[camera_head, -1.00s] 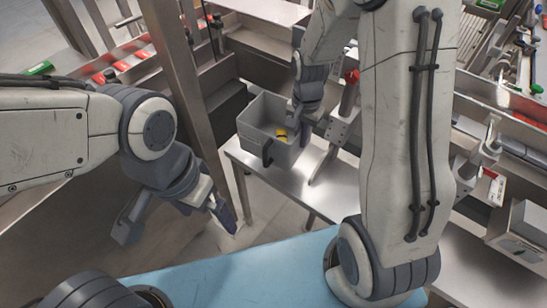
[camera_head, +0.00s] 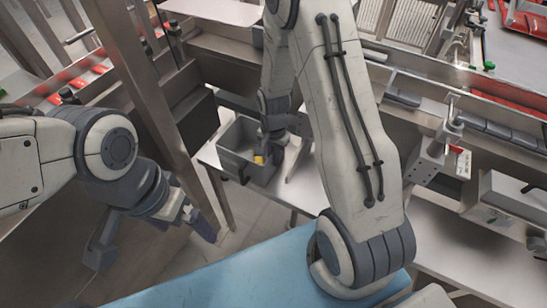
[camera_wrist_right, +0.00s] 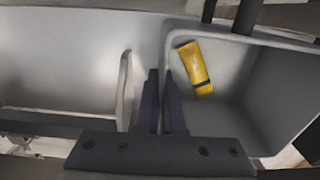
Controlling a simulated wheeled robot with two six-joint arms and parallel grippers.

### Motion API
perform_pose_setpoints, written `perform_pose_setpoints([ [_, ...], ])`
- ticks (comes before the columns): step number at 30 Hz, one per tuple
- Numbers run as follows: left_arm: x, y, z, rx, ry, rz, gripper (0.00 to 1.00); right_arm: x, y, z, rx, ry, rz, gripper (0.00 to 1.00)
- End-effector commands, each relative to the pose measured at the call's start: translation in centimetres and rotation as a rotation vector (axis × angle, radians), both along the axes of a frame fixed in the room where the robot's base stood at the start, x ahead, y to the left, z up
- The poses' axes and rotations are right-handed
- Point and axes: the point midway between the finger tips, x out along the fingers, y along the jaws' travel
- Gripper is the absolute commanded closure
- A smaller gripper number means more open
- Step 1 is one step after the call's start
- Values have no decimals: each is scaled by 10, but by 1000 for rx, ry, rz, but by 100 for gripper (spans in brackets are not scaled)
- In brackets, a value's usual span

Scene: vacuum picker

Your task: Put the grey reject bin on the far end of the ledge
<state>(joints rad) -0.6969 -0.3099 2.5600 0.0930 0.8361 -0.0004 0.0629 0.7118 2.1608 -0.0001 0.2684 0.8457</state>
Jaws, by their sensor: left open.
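The grey reject bin (camera_head: 262,174) is an open box with a dark handle on its near side. It is at the left end of the steel ledge (camera_head: 292,190); I cannot tell whether it rests there or hangs just above. A yellow tube-like item (camera_wrist_right: 194,68) lies inside it. My right gripper (camera_head: 270,143) is at the bin's right wall. In the right wrist view its fingers (camera_wrist_right: 163,103) are close together with the wall between them. My left gripper (camera_head: 152,238) is open and empty, low at the left, apart from the bin.
A steel post (camera_head: 146,100) stands between my left arm and the bin. A blue surface (camera_head: 240,275) lies in front. At the right are a steel device (camera_head: 433,160) and a grey box (camera_head: 505,200). A conveyor with red items (camera_head: 80,80) runs at the back left.

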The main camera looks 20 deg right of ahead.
Motion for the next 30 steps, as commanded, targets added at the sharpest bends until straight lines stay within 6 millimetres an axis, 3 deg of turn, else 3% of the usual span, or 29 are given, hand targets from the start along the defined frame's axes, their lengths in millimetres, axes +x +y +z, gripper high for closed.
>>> perform_pose_setpoints([
  [7, 0, 0, -3, 0, 0, 0, 0, 1, 0, -4, 0, -1, 0, 100],
  [9, 0, 0, -2, 0, 0, 0, 0, 0, 0, -3, 0, 0, 0, 72],
  [10, 0, 0, -2, 0, 0, 0, 0, 0, 0, -3, 0, 0, 0, 65],
  [22, 0, 0, 1, 0, 0, 0, 0, 1, 0, 4, 0, -3, 0, 65],
  [26, 0, 0, 0, 0, 0, 0, 0, 2, 0, 24, 0, -6, 0, 65],
  [30, 0, 0, 1, 0, 0, 0, 0, 2, 0, 55, 0, -8, 0, 65],
])
